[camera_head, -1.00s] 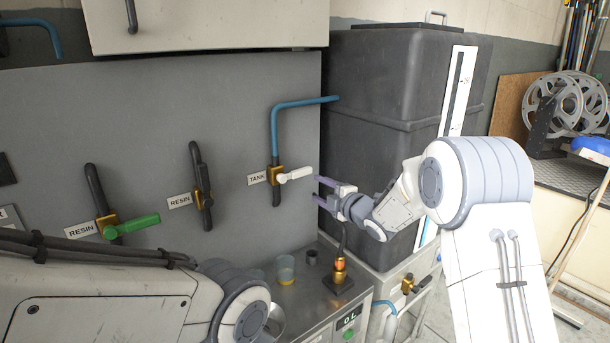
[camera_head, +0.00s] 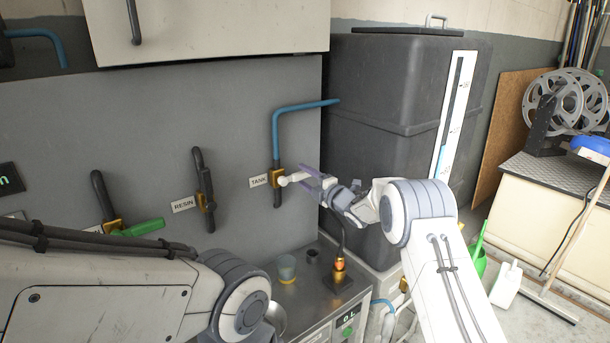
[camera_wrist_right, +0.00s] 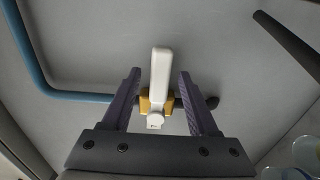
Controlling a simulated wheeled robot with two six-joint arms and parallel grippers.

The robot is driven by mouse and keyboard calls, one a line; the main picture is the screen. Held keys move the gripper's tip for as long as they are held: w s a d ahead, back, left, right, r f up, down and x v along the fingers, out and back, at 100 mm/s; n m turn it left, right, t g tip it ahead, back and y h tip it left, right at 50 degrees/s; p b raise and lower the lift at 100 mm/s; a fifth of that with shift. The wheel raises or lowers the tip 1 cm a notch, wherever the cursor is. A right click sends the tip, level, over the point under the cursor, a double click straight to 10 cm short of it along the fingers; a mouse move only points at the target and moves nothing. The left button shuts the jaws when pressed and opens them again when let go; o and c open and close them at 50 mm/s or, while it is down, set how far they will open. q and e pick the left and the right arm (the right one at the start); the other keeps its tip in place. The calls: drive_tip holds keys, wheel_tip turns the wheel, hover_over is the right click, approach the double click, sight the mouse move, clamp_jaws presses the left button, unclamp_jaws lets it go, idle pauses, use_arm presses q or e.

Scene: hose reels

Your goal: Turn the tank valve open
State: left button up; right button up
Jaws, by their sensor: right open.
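The tank valve has a white lever handle (camera_head: 292,179) on a brass body (camera_head: 277,177), next to the TANK label (camera_head: 259,181) on the grey panel. The lever points sideways to the right, across its pipe. My right gripper (camera_head: 310,178) is open at the lever, coming from the right. In the right wrist view the white lever (camera_wrist_right: 161,70) lies between the two purple fingers (camera_wrist_right: 158,100), with a gap on each side. The brass body (camera_wrist_right: 146,103) shows behind it. My left arm shows at lower left; its gripper is out of view.
A blue pipe (camera_head: 275,128) runs up from the tank valve to the big dark tank (camera_head: 385,95). A green-handled valve (camera_head: 140,228) and a dark-handled RESIN valve (camera_head: 205,190) sit to the left.

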drive_tip(key=shift+w+a, duration=0.1)
drive_tip(key=shift+w, duration=0.1)
clamp_jaws()
drive_tip(key=shift+f, duration=0.1)
idle(1.3)
